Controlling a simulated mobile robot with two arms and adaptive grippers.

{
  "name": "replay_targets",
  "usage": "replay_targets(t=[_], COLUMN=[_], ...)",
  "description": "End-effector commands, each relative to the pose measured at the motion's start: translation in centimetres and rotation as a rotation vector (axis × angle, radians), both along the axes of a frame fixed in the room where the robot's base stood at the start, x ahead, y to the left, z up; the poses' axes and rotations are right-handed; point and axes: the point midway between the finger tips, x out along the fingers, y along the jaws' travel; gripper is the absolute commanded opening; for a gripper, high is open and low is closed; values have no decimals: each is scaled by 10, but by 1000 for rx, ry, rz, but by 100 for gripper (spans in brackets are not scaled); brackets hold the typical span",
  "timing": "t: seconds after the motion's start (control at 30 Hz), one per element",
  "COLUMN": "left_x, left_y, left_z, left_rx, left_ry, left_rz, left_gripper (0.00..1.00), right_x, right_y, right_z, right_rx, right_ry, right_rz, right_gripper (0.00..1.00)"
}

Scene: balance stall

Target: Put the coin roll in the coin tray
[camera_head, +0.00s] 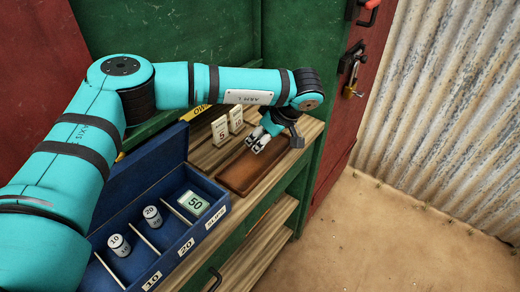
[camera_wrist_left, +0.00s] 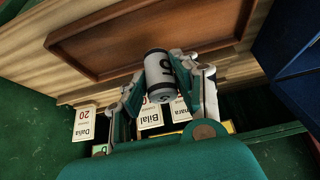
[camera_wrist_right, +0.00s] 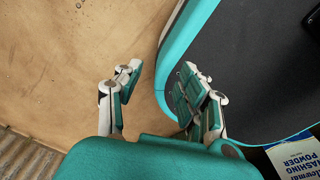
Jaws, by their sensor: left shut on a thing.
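My left gripper (camera_head: 259,142) is shut on a coin roll, a short pale cylinder with a dark end band and black print. The coin roll (camera_wrist_left: 158,72) shows between the fingers in the left wrist view. In the head view the gripper is over the far part of a shallow brown tray (camera_head: 234,182); the tray's rim (camera_wrist_left: 75,37) is beyond the roll in the left wrist view. I cannot tell whether the roll touches the tray. My right gripper (camera_wrist_right: 160,82) is open and empty in the right wrist view.
An open blue box (camera_head: 183,240) with compartments marked 10, 20 and SLIPS stands front left, holding two rolls (camera_head: 119,245) (camera_head: 152,216) and a 50 slip (camera_head: 193,203). Upright cards (camera_head: 220,131) stand behind the brown tray on the wooden shelf. A washing powder box (camera_wrist_right: 296,160) is bottom right.

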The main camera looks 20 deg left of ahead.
Motion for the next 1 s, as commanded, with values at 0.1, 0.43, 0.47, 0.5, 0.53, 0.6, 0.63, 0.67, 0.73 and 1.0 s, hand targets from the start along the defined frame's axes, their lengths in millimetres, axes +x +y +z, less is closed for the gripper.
replay_targets(t=[0.1,0.43,0.47,0.5,0.53,0.6,0.63,0.67,0.73,1.0], left_x=[1,1,1,1,1,1,1,1,0,0], left_y=[0,0,0,0,0,0,0,0,0,0], left_z=[-9,-34,-34,-34,-34,-36,-37,-38,-39,-38], left_rx=[1,0,0,0,0,0,0,0,0,0], left_ry=[1,0,0,0,0,0,0,0,1,1], left_rz=[0,1,1,1,1,1,1,1,0,0], left_gripper=[0,0,0,0,0,0,0,0,32,52], right_x=[7,4,3,3,3,2,1,1,0,-1], right_y=[3,-7,-8,-9,-9,-10,-11,-11,-11,-11], right_z=[-6,-18,-18,-18,-18,-20,-21,-22,-21,-21], right_rx=[4,-8,-9,-11,-11,-13,-13,-14,-14,-14], right_ry=[-11,-5,-4,-3,-3,-2,-1,0,1,2], right_rz=[2,4,4,3,3,2,2,2,1,1], right_gripper=[40,40,40,40,40,40,40,40,40,40])
